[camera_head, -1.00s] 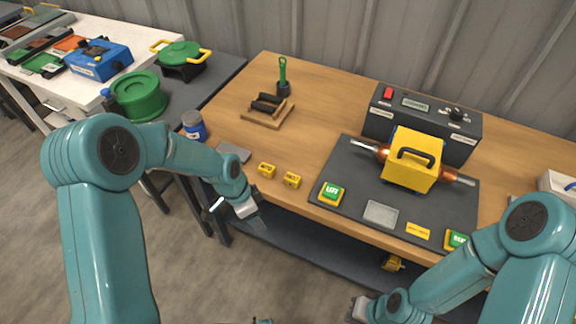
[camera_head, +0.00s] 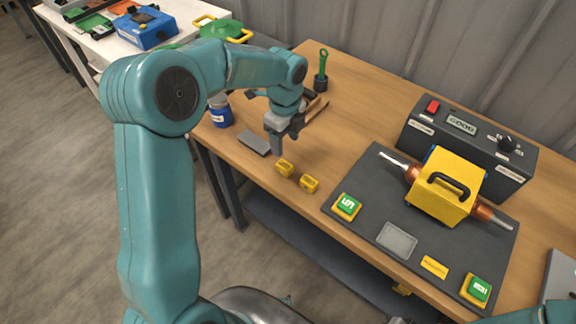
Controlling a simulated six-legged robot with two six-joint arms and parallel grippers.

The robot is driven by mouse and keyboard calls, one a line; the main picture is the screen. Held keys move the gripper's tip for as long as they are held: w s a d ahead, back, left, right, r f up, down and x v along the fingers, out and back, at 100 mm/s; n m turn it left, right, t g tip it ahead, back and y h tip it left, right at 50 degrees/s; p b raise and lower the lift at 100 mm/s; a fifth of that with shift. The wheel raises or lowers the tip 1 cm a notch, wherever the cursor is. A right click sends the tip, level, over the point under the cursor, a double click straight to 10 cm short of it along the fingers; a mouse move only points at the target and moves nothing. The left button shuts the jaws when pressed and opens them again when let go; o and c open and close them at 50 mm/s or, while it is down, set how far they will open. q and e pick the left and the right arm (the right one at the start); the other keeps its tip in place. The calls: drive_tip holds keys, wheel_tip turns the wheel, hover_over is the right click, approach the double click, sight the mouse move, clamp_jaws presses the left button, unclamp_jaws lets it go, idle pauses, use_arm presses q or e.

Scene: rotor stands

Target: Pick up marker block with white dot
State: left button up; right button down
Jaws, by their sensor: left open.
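Two small yellow marker blocks sit near the front edge of the wooden table: a left one (camera_head: 284,168) and a right one (camera_head: 309,184). Both have dark marks on them; I cannot tell which bears a white dot. My left gripper (camera_head: 284,144) is open and empty, pointing down just above and behind the left block, apart from both. My right arm (camera_head: 530,315) shows at the lower right; only a sliver of what may be its gripper shows at the bottom edge.
A dark mat (camera_head: 365,215) holds a yellow rotor block (camera_head: 440,195) and a green button (camera_head: 347,206). A control box (camera_head: 465,150) stands behind. A grey plate (camera_head: 255,143) and blue jar (camera_head: 220,112) lie left of the blocks. A green-handled tool (camera_head: 322,70) stands at the back.

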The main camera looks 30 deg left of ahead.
sight(284, 165)
use_arm(q)
drive_tip(key=f, duration=0.2)
drive_tip(key=shift+w+d+f, duration=0.2)
drive_tip(key=shift+w+f, duration=0.05)
drive_tip(key=shift+f, duration=0.05)
drive_tip(key=shift+s+a+f, duration=0.15)
drive_tip(key=shift+f, duration=0.4)
drive_tip(key=shift+s+a+f, duration=0.15)
drive_tip(key=shift+f, duration=0.4)
drive_tip(key=shift+s+a+f, duration=0.1)
drive_tip(key=shift+s, duration=0.2)
drive_tip(key=shift+f, duration=0.3)
drive_tip(key=f, duration=0.1)
drive_tip(key=f+p, duration=0.1)
drive_tip(key=f, duration=0.2)
drive_tip(key=shift+w+f, duration=0.15)
drive_tip(key=shift+w, duration=0.25)
drive_tip(key=shift+s+a+f, duration=0.15)
drive_tip(key=shift+f, duration=0.05)
drive_tip(key=shift+s, duration=0.1)
drive_tip(key=shift+d, duration=0.2)
drive_tip(key=shift+w+f, duration=0.1)
drive_tip(key=shift+w, duration=0.2)
drive_tip(key=shift+c, duration=0.9)
drive_tip(key=c, duration=0.5)
drive_tip(key=shift+s+a, duration=0.1)
drive_tip(key=shift+a, duration=0.05)
clamp_jaws()
drive_tip(key=shift+s, duration=0.1)
